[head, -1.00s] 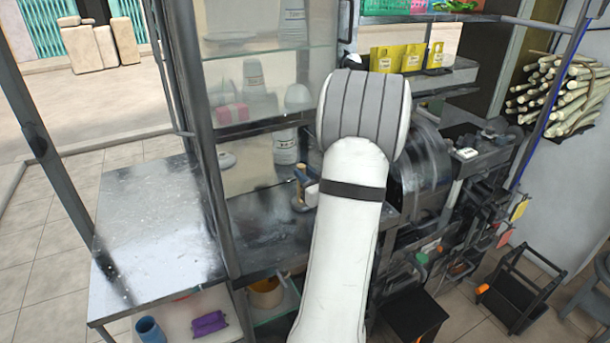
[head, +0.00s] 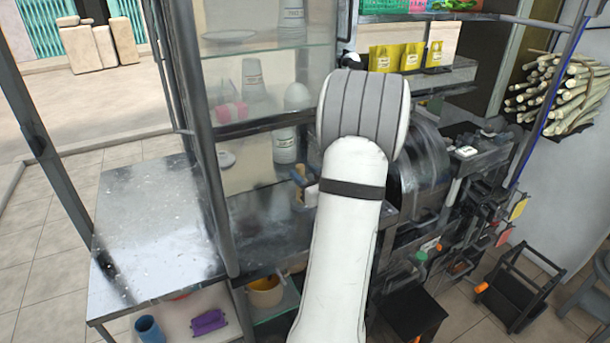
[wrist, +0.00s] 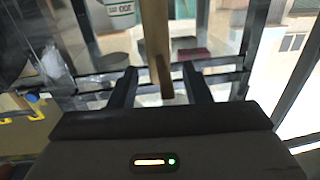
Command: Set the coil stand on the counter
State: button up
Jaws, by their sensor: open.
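I cannot pick out the coil stand with certainty in either view. In the wrist view my gripper (wrist: 158,72) has its two dark fingers apart. A brown wooden upright bar (wrist: 155,35) shows between and beyond them; I cannot tell whether it touches them. In the head view my arm hides the gripper. A small brown and blue object (head: 299,186) shows just left of my arm, partly hidden. The metal counter (head: 155,235) at the left has a bare, scuffed top.
Glass-fronted shelves (head: 262,125) with cups stand behind my arm, framed by a dark metal post (head: 200,150). A dark press drum (head: 425,170) is to the right. Sugarcane stalks (head: 555,95) are stacked at the far right. A black stool (head: 522,290) stands on the floor.

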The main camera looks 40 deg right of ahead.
jog(key=shift+r+p, duration=0.25)
jog(key=shift+p, duration=0.05)
jog(key=s+a+b, duration=0.2)
jog(key=s, duration=0.9)
jog(key=shift+s+a+f+b, duration=0.15)
jog(key=shift+s+a+b, duration=0.05)
jog(key=shift+s+b, duration=0.2)
